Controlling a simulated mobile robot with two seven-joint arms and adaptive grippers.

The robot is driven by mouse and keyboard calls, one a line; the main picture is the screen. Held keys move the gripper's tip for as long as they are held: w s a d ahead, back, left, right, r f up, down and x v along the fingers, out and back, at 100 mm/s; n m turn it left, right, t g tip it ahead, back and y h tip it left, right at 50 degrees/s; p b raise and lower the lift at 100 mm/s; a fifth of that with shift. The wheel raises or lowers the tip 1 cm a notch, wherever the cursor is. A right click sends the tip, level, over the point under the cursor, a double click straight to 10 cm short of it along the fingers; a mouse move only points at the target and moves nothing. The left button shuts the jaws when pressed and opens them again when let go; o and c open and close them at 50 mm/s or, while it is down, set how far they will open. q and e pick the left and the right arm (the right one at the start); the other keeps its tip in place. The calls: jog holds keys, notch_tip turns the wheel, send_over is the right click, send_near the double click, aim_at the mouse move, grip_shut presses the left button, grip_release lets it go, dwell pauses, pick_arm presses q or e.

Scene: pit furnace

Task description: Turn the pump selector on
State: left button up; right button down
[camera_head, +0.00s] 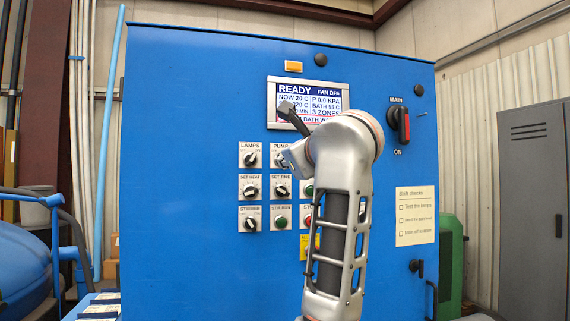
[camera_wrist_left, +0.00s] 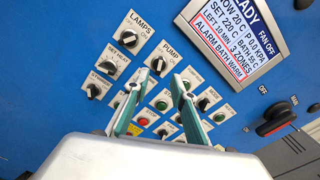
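The pump selector (camera_wrist_left: 158,65) is a black knob on a white plate labelled PUMP, in the left wrist view. In the head view the pump selector (camera_head: 281,160) is partly covered by my left gripper and arm. I cannot tell surely which way its pointer stands. My left gripper (camera_wrist_left: 154,83) has its two teal fingers apart with nothing between them. Its fingertips lie in front of the panel, just below the pump selector in the wrist view, with no clear contact. My right gripper is not in view.
The lamps selector (camera_head: 250,155) is left of the pump selector, with more knobs and buttons below. The display (camera_head: 330,98) above reads READY. A red main switch (camera_head: 404,125) is to the right. A blue pipe (camera_head: 108,140) stands left of the cabinet.

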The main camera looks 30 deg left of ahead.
pick_arm(q)
jog(key=x, duration=0.7)
jog(key=shift+w+a, duration=0.15)
jog(key=shift+a, duration=0.1)
grip_shut()
